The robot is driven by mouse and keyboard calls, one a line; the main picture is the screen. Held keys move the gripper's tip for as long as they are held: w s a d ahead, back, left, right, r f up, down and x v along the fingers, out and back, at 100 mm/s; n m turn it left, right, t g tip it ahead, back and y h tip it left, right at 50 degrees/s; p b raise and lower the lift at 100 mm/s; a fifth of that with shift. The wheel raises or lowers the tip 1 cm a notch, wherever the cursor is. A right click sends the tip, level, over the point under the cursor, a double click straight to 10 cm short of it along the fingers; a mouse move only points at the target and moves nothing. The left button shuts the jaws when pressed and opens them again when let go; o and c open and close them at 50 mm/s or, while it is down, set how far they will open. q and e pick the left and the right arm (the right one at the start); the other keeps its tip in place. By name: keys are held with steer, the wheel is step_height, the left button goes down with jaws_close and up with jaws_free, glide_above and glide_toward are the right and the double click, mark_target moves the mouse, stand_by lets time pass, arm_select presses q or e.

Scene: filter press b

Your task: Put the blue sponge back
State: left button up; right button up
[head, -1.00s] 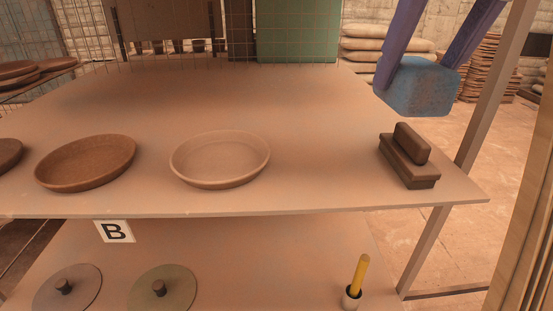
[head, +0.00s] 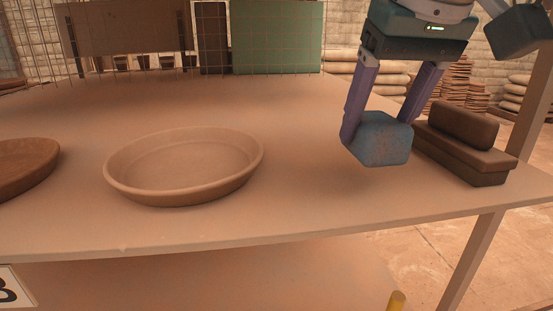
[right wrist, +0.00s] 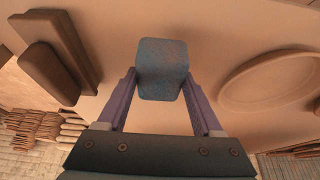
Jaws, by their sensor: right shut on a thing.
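The blue sponge (head: 381,140) is a small block with brownish specks. My right gripper (head: 385,125) is shut on it, one purple finger on each side. The sponge is over the upper shelf, between the pale round dish and the dark brown block; whether it touches the shelf I cannot tell. In the right wrist view the sponge (right wrist: 162,70) sits between the fingertips (right wrist: 162,88), with shelf surface beyond it. My left gripper is not in view.
The upper shelf (head: 300,215) has free room around the sponge. The pale dish (head: 185,168) is to its left, a brown dish (head: 22,165) farther left. A dark brown stepped block (head: 465,145) stands close on its right. A shelf post (head: 470,262) is at the right.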

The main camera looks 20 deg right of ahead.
mark_target(374, 148)
steer(key=shift+f+b, duration=1.15)
steer(key=shift+f, duration=0.7)
steer(key=o, duration=1.2)
steer(key=shift+r, duration=0.1)
steer(key=p+v, duration=0.8)
steer(key=v, duration=0.4)
steer(key=shift+r+p, duration=0.15)
steer(key=shift+p, duration=0.2)
